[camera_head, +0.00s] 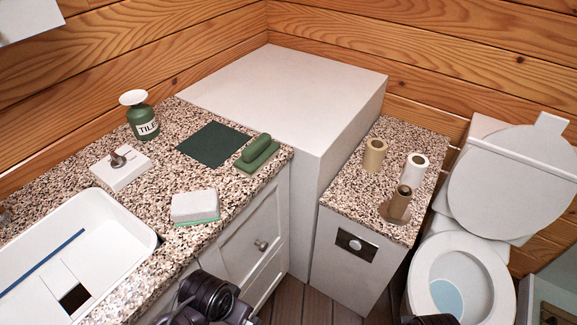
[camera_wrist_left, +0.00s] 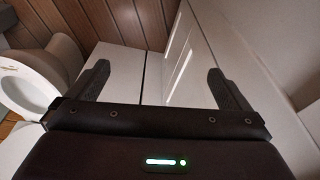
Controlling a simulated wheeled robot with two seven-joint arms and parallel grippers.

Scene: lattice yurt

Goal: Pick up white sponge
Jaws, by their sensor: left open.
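The white sponge (camera_head: 195,205) lies flat on the speckled counter, right of the sink and near the counter's front edge. A thin green layer shows along its bottom edge. In the head view only dark arm parts of mine show at the bottom edge, below the sponge; no fingertips are visible there. In the left wrist view my left gripper (camera_wrist_left: 157,85) is open, with its two dark fingers wide apart and nothing between them. That view faces white cabinet surfaces, and the sponge does not show in it. My right gripper is not in view.
A white sink (camera_head: 130,225) lies left of the sponge. Paper rolls (camera_head: 375,154) and a toilet (camera_head: 455,275) are at right.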

